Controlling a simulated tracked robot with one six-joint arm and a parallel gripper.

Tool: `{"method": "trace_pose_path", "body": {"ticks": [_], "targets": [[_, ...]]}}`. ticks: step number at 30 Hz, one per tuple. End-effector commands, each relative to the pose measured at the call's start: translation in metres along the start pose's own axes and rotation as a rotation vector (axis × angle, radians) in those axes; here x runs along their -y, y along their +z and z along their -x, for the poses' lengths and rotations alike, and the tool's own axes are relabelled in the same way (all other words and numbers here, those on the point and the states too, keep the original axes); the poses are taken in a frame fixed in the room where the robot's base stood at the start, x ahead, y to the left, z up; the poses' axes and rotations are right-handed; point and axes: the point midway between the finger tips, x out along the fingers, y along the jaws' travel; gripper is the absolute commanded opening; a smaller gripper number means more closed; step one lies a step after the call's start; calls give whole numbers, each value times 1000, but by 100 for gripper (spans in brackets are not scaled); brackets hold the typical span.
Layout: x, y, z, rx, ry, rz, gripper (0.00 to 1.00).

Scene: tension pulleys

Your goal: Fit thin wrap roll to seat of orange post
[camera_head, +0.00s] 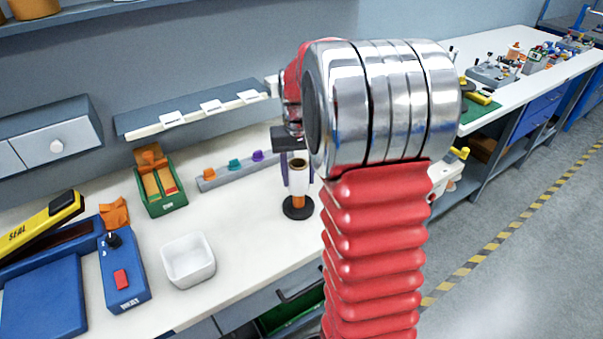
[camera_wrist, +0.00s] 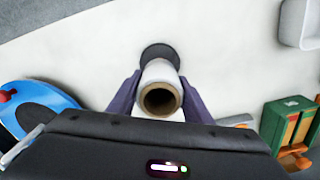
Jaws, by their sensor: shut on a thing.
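A thin wrap roll (camera_head: 298,178), whitish with a brown core, is upright between the purple fingers of my gripper (camera_head: 298,170). The roll also shows in the wrist view (camera_wrist: 160,92), its open core facing the camera and dark inside. My gripper (camera_wrist: 158,95) is shut on its sides. Just under the roll stands a round black base (camera_head: 298,210) with a short orange part (camera_head: 298,201) showing at its middle. The base also shows in the wrist view (camera_wrist: 160,52), partly behind the roll.
A grey rail (camera_head: 222,177) with orange, teal and purple pegs lies behind, left of my gripper. A white bin (camera_head: 188,260), a green box (camera_head: 160,190) and a blue sealer (camera_head: 122,270) stand further left. The white bench between bin and base is clear.

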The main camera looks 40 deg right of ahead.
Motion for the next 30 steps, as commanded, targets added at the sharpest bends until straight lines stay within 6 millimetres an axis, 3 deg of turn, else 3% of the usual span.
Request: {"method": "trace_pose_path", "body": {"ticks": [30], "targets": [[0,0,-19,0,0,0,20]]}}
